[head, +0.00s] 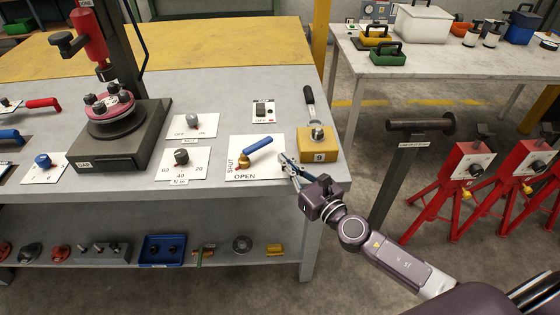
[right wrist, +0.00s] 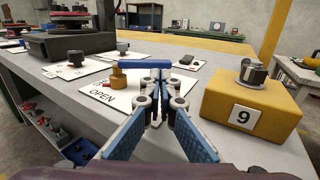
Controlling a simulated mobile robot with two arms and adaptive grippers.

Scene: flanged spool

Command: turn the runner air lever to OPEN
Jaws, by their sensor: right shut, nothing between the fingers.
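The lever has a blue handle (head: 258,145) on a brass body (head: 243,162), mounted on a white plate (head: 270,171) lettered SHUT along its left side and OPEN along its front edge. The handle points away from the body, up and to the right. In the right wrist view the handle (right wrist: 145,64) lies just beyond the fingertips, with the brass body (right wrist: 118,78) to their left. My right gripper (head: 285,160) is shut and empty at the plate's right edge, beside the handle; I cannot tell whether it touches. My left gripper is out of view.
A dial plate (head: 181,164) and a small switch plate (head: 262,111) are nearby. The bench's right edge is close; floor lies beyond.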

